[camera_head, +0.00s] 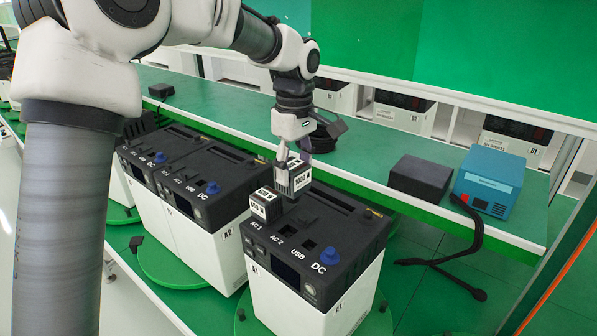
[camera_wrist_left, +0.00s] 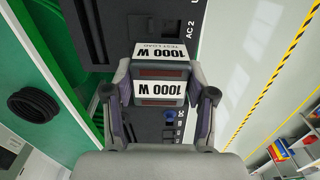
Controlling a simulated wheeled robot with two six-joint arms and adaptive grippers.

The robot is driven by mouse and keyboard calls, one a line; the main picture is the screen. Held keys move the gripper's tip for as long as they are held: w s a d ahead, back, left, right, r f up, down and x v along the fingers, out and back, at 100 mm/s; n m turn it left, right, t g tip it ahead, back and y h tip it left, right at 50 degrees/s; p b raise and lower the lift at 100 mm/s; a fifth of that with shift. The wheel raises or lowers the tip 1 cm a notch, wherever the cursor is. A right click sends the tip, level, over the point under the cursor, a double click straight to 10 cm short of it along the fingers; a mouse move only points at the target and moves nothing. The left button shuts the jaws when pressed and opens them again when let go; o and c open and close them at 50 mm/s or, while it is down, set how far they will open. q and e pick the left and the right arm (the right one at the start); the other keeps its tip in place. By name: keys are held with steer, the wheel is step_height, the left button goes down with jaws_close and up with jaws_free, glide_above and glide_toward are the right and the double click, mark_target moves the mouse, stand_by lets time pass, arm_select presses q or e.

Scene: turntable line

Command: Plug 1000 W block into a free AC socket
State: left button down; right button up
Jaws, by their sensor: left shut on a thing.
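My left gripper (camera_head: 293,160) is shut on the 1000 W block (camera_head: 299,181), a dark block with white labels. In the head view the block hangs above the top of the power station A1 (camera_head: 345,252). In the left wrist view the 1000 W block (camera_wrist_left: 160,88) sits between both fingers of my gripper (camera_wrist_left: 162,98). A second labelled block (camera_head: 266,206) stands on the station at AC 1; its number is too small to read surely. The AC 2 socket (camera_head: 309,244) shows no block in it. The block's underside is hidden. My right gripper is out of view.
More black-topped stations (camera_head: 205,185) stand to the left on green turntables (camera_head: 170,262). A green bench (camera_head: 380,150) behind holds a black box (camera_head: 420,178) and a blue device (camera_head: 489,181). A black cable (camera_head: 470,240) hangs from its front edge.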

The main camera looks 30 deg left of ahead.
mark_target(288, 197)
arm_select(q)
steer(key=f+b, duration=0.2)
steer(key=s+f+b, duration=0.1)
steer(key=f+b, duration=0.2)
steer(key=shift+s+a+f, duration=0.1)
steer(key=shift+s+f, duration=0.05)
steer(key=shift+f, duration=0.4)
steer(key=shift+s, duration=0.8)
steer(key=shift+w+f, duration=0.2)
steer(key=shift+w, duration=0.35)
steer(key=shift+s+r, duration=0.2)
steer(key=shift+s, duration=0.4)
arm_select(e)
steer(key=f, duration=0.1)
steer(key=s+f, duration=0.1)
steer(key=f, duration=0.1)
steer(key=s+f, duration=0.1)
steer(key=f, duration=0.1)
arm_select(q)
steer(key=shift+w+f, duration=0.1)
steer(key=shift+w, duration=0.1)
